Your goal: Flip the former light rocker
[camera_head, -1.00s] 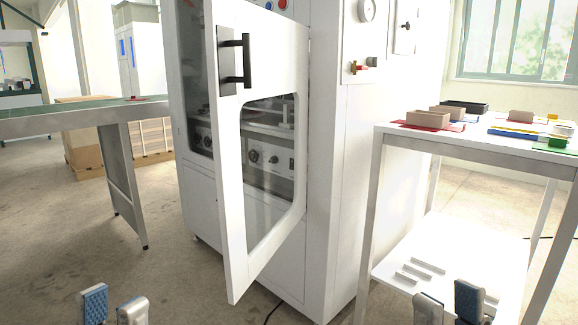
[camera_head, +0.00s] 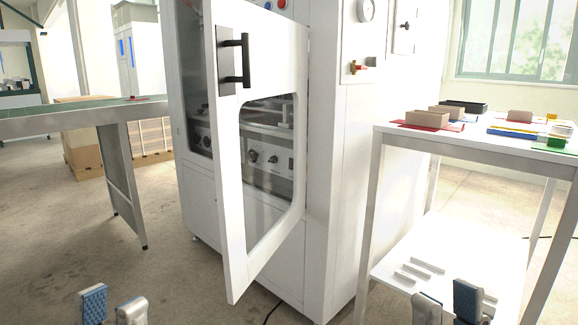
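The box former is the tall white machine (camera_head: 335,200) in the middle. Its white door (camera_head: 228,200) with a black handle (camera_head: 234,62) stands partly open toward me. Through the door window, a panel with dark knobs (camera_head: 268,158) shows inside. I cannot make out which part is the light rocker. My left gripper (camera_head: 112,306) is at the bottom left, its two blue-grey fingertips apart and nothing between them. My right gripper (camera_head: 447,304) is at the bottom right in front of the side table, fingertips apart and empty. Both are low and well away from the machine.
A white side table (camera_head: 470,150) at the right bears cardboard boxes and coloured sheets (camera_head: 428,122), with a lower shelf (camera_head: 440,262). A green-topped table (camera_head: 60,118) stands at the left. The floor between it and the machine is clear.

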